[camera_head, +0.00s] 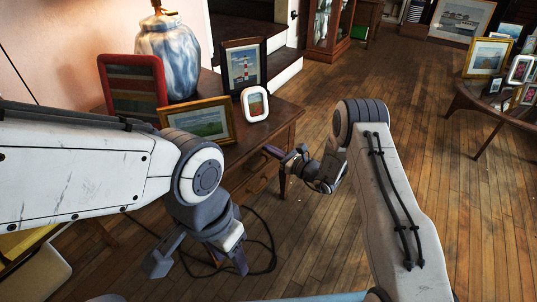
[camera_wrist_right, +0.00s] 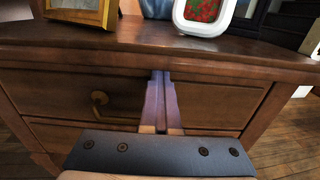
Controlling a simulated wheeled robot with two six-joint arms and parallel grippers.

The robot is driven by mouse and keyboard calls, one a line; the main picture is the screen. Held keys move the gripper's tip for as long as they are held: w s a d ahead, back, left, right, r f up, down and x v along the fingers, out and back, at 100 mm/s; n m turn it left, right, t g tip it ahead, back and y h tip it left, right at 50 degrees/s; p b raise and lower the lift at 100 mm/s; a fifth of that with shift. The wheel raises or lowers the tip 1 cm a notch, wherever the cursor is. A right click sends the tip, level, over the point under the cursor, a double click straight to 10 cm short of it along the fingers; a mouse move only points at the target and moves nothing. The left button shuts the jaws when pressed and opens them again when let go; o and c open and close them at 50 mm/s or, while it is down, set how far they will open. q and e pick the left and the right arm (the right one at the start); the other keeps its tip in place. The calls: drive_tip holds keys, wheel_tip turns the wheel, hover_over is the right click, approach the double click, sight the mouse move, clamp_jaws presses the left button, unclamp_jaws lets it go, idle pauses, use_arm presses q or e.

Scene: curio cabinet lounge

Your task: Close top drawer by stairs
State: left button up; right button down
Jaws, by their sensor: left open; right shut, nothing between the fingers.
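The dark wooden chest (camera_head: 285,113) stands by the stairs (camera_head: 287,58). My right gripper (camera_head: 277,152) is shut and empty at the chest's front. In the wrist view its fingers (camera_wrist_right: 161,80) point at the top drawer's front, right of the pull; I cannot tell if they touch. My left gripper (camera_head: 200,264) is open and empty, low in front of the chest. My left arm hides part of the chest.
On the chest stand a blue-white lamp (camera_head: 171,58), a red frame (camera_head: 134,87), a gold frame (camera_head: 198,121), a lighthouse picture (camera_head: 243,66) and a white frame (camera_head: 255,104). A dark cable (camera_head: 271,243) lies on the floor. Open wooden floor (camera_head: 440,190) lies to the right.

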drive_tip(key=shift+w+a+r, duration=0.15)
drive_tip(key=shift+w+a, duration=0.1)
drive_tip(key=shift+s+d, duration=0.1)
